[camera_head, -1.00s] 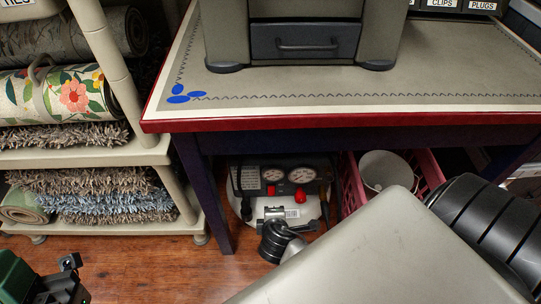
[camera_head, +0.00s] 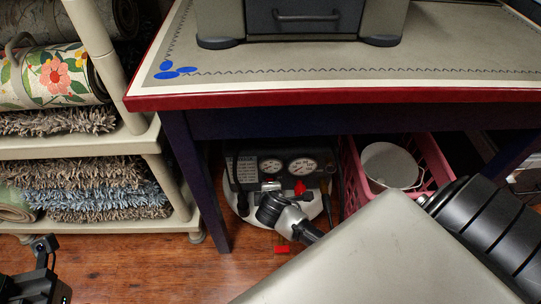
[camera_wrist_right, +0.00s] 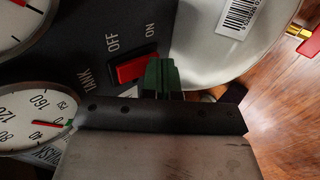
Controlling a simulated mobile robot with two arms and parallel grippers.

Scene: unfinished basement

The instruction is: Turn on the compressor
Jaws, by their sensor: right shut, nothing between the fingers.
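The compressor (camera_head: 243,168) stands on the floor under the table, its dark panel with two round gauges facing me. In the right wrist view its red rocker switch (camera_wrist_right: 136,68) sits beside the labels OFF and ON. My right gripper (camera_head: 270,187) is shut and empty in front of the panel. Its green fingertips (camera_wrist_right: 162,72) overlap the ON-side end of the switch in the wrist view; I cannot tell whether they touch it. My left gripper (camera_head: 46,246) is at the lower left, far from the compressor, its jaws unclear.
The red-edged table (camera_head: 330,98) overhangs the compressor, with a table leg (camera_head: 196,180) at its left. A pink crate (camera_head: 352,180) holding a white bucket (camera_head: 390,163) stands close on the right. A shelf of rugs (camera_head: 100,149) is at left. Wooden floor lies open in front.

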